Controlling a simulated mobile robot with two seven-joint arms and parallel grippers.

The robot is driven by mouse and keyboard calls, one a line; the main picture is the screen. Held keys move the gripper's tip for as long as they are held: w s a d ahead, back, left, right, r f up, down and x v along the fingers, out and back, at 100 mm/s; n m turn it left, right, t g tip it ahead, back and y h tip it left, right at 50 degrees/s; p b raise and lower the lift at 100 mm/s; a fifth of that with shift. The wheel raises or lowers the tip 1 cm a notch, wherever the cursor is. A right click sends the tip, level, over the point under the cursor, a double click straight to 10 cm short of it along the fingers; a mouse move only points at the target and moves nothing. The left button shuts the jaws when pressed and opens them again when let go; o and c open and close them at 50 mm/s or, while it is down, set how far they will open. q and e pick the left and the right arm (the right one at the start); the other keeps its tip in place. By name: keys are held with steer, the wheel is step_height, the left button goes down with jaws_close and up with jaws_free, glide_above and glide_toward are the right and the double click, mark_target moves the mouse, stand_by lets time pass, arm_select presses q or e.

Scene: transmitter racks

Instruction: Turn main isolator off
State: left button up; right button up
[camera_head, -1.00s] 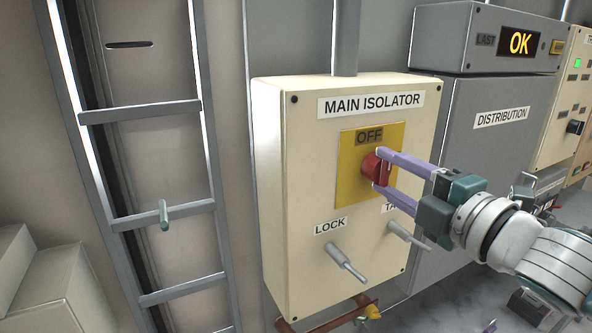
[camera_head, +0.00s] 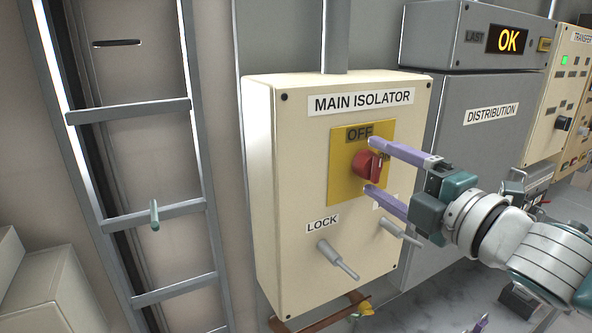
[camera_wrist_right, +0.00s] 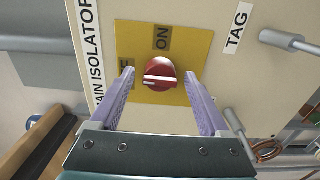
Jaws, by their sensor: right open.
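The main isolator box (camera_head: 300,150) is a cream cabinet with a yellow plate (camera_head: 345,190) carrying a red rotary knob (camera_head: 367,166). The OFF label (camera_head: 359,133) is above the knob. In the right wrist view the knob (camera_wrist_right: 158,75) has a white bar lying in line with the OFF label at left, across from the ON label (camera_wrist_right: 162,38). My right gripper (camera_head: 370,166) is open, its purple fingers spread above and below the knob with visible gaps. The right wrist view shows the fingers (camera_wrist_right: 160,85) on either side, apart from the knob.
Grey LOCK (camera_head: 338,260) and TAG (camera_head: 399,234) pegs stick out below the knob; the TAG label is mostly hidden by my gripper. A ladder (camera_head: 140,215) stands left. The grey distribution cabinet (camera_head: 485,145) stands right, under a box with an OK display (camera_head: 507,40).

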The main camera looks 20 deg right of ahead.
steer(key=s+b, duration=0.3)
steer(key=s, duration=0.6)
steer(key=shift+s+d, duration=0.35)
